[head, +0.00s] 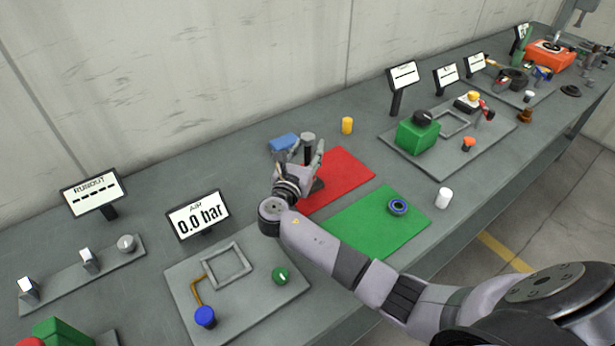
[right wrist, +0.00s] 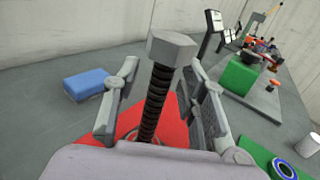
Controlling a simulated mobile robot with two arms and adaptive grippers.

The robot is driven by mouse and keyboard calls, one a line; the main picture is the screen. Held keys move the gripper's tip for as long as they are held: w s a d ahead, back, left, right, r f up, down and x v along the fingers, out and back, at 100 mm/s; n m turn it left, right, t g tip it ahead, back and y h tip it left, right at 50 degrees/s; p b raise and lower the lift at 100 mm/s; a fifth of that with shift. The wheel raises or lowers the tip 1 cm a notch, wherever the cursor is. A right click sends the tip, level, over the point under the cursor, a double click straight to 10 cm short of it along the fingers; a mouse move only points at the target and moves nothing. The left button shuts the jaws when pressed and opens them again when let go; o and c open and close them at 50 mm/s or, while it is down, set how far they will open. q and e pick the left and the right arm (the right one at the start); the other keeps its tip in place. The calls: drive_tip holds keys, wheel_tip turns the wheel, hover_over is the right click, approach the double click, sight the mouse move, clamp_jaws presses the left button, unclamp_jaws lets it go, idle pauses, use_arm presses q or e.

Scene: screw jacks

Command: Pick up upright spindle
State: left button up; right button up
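The upright spindle (head: 308,150) has a dark threaded shaft and a grey hexagonal head. It stands over the red mat (head: 348,177); its foot is hidden behind my gripper. My right gripper (head: 308,160) is at the spindle, its fingers on either side. In the right wrist view the spindle (right wrist: 153,105) rises between the two spread fingers, and gaps show between the shaft and both fingers. The right gripper (right wrist: 160,110) is open. My left gripper is not in view.
A blue block (head: 284,142) lies just behind the gripper, and a yellow cylinder (head: 347,125) stands behind the red mat. A green mat (head: 375,235) holds a blue ring (head: 398,207). A white cylinder (head: 443,198) stands to its right. A fixture plate (head: 240,300) lies in front left.

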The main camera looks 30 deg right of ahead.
clamp_jaws()
idle(0.8)
drive_tip(key=shift+r, duration=0.15)
